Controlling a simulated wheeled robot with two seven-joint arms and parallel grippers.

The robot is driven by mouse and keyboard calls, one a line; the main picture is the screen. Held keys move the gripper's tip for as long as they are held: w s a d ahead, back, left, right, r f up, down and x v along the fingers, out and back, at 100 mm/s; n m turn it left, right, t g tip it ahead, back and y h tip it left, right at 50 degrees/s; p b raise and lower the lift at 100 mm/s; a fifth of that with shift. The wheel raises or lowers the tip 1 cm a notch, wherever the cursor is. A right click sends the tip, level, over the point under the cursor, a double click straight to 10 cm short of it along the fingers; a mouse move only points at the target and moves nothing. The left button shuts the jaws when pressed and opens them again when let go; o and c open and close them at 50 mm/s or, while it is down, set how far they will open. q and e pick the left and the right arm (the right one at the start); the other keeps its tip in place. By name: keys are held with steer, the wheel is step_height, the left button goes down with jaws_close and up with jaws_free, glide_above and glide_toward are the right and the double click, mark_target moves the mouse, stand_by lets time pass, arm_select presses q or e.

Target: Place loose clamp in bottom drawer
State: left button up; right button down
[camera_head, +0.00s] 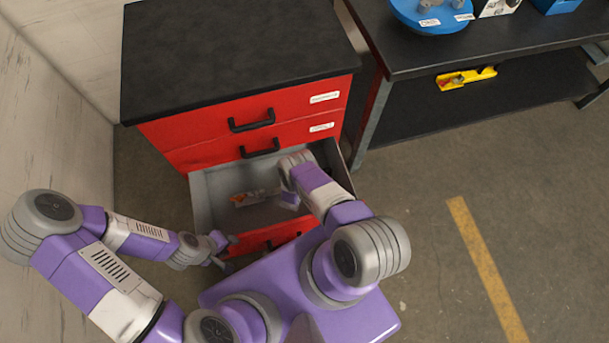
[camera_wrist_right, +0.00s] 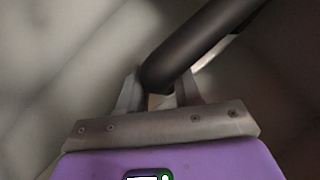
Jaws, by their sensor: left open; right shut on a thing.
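The bottom drawer (camera_head: 205,205) of the red cabinet is pulled open, and its grey inside shows. My right arm reaches into it from the right. My right gripper (camera_head: 286,199) is low over or inside the drawer, with the clamp (camera_head: 250,198) reaching left from it; the clamp has an orange end. In the right wrist view the fingers (camera_wrist_right: 160,95) are shut on the clamp's dark round bar (camera_wrist_right: 200,45). Whether the clamp touches the drawer floor I cannot tell. My left gripper (camera_head: 228,249) is open and empty beside the drawer's red front (camera_head: 265,238).
The red cabinet (camera_head: 190,139) has a bare black top and two shut upper drawers with black handles. A dark workbench (camera_head: 430,60) stands at the right, with a blue round part (camera_head: 430,14) on top and a yellow thing (camera_head: 466,78) on its lower shelf. The right floor is clear.

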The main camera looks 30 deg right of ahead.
steer(key=w+d+b, duration=0.1)
steer(key=w+d, duration=0.1)
steer(key=shift+w+d+f+b, duration=0.25)
steer(key=shift+d+f+b, duration=0.1)
steer(key=shift+f, duration=0.3)
steer(key=shift+r, duration=0.15)
steer(key=c, duration=0.8)
jaws_free()
steer(key=shift+p+v, duration=3)
steer(key=shift+v, duration=3.05)
steer(key=shift+r, duration=0.1)
